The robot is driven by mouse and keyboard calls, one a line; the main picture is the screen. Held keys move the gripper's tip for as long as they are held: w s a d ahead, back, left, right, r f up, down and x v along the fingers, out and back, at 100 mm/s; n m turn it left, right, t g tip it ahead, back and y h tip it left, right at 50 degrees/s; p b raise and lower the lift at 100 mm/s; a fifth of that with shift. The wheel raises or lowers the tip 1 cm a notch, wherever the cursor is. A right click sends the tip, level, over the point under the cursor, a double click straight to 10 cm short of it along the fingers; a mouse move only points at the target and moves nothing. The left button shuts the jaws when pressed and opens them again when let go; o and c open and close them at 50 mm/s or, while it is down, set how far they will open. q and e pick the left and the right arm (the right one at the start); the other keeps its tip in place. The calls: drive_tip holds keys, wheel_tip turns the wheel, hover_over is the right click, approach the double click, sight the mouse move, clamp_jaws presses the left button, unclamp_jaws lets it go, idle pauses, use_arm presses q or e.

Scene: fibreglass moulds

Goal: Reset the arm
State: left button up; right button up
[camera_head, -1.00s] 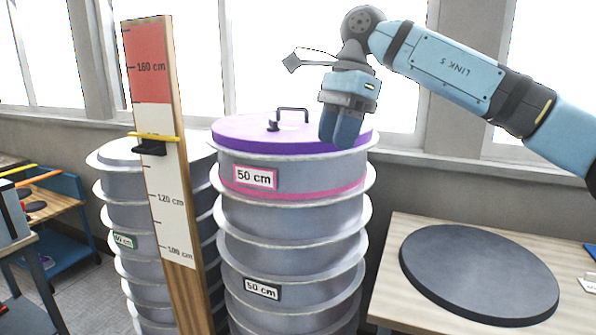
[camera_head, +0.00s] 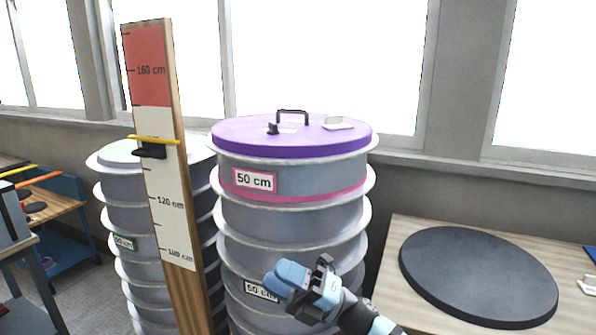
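My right gripper (camera_head: 276,279) is low in front of the tall grey mould stack (camera_head: 290,215), with its arm coming up from the bottom edge. Its blue fingers look close together, with nothing visible between them. It partly covers the lower "50 cm" label (camera_head: 256,289). I cannot tell its distance from the stack. My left gripper is not in view.
A purple lid (camera_head: 240,135) with a black handle (camera_head: 292,112) and a small white piece (camera_head: 338,123) tops the stack. A measuring board (camera_head: 178,205) stands left, before a second stack (camera_head: 118,170). A dark disc (camera_head: 478,275) lies on the right table (camera_head: 410,232).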

drive_tip(key=s+d+f+m+t+h, duration=0.3)
drive_tip(key=d+f+m+t+h, duration=0.45)
drive_tip(key=f+m, duration=0.55)
drive_tip(key=s+d+f+m+t+h, duration=0.3)
drive_tip(key=d+f+m+t+h, duration=0.45)
drive_tip(key=m, duration=0.65)
drive_tip(key=s+d+f+m+g+h, duration=0.3)
drive_tip(key=s+f+m, duration=0.1)
drive_tip(key=s+f, duration=0.4)
drive_tip(key=s+d+f+m+g+h, duration=0.3)
drive_tip(key=s+d+f+m, duration=0.1)
drive_tip(key=s+f, duration=0.5)
drive_tip(key=shift+d+f+p, duration=0.25)
drive_tip(key=shift+f+p, duration=0.2)
